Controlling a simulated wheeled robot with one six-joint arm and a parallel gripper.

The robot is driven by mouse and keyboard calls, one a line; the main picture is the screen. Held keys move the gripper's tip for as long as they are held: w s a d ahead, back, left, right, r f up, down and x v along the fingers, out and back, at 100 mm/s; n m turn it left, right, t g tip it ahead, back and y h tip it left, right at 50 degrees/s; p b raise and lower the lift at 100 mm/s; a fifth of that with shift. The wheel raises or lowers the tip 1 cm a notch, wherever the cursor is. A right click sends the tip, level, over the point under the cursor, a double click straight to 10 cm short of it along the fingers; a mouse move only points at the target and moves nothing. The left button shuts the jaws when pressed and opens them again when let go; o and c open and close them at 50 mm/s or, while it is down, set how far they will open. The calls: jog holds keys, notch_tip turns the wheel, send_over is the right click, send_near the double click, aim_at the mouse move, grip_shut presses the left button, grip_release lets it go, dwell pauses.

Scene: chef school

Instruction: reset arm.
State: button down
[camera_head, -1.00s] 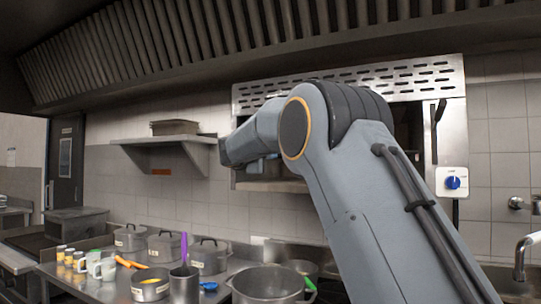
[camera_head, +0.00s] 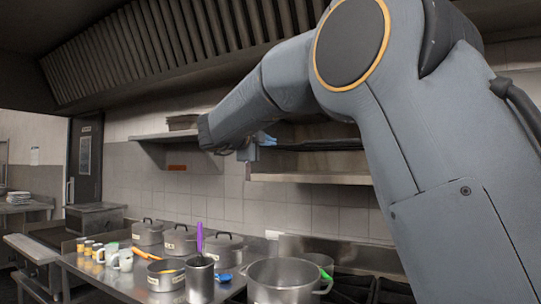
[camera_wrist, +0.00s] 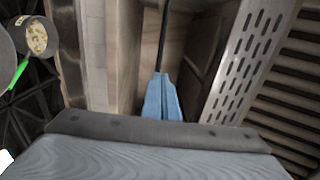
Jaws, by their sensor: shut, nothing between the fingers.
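My gripper (camera_head: 262,142) is in the air in front of the wall opening and its shelf, at the end of my raised arm. Its blue fingers are shut and empty. They also show in the wrist view (camera_wrist: 160,82), pointing up the picture. A thin dark rod (camera_wrist: 165,30) lines up with the fingertips there; I cannot tell whether it touches them. My arm hides much of the right side of the head view.
Lidded pots (camera_head: 180,240), a large open pot (camera_head: 283,281) and small jars stand on the steel counter below. A pan with food (camera_wrist: 36,38) lies near a green handle (camera_wrist: 18,73). A wall shelf (camera_head: 160,136) is left of my gripper; the hood (camera_head: 170,50) is overhead.

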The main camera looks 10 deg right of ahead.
jog(key=shift+s+a, duration=0.1)
notch_tip(320, 180, down, 16)
jog(key=a+f+n+t+y, duration=0.1)
jog(key=n+t+y, duration=0.1)
jog(key=n+y, duration=0.9)
jog(key=s+f+n+g, duration=0.2)
jog(key=s+f+n, duration=0.15)
jog(key=f, duration=0.45)
jog(key=s+f+n+g, duration=0.2)
jog(key=s+f+n, duration=0.1)
jog(key=f+n, duration=0.3)
jog(key=s+d+f+n+g, duration=0.1)
jog(key=s+d+f+g, duration=0.2)
jog(key=s+f, duration=0.5)
jog(key=s+d+f+n+g, duration=0.2)
jog(key=s+f+g, duration=0.2)
jog(key=s+f, duration=0.4)
jog(key=s+d+f+n+g, duration=0.2)
jog(key=s+f, duration=0.6)
jog(key=s, duration=0.9)
jog(key=shift+s+d+f+g, duration=0.15)
jog(key=shift+s+d+g, duration=0.25)
jog(key=shift+d+g, duration=0.6)
jog(key=shift+a, duration=0.2)
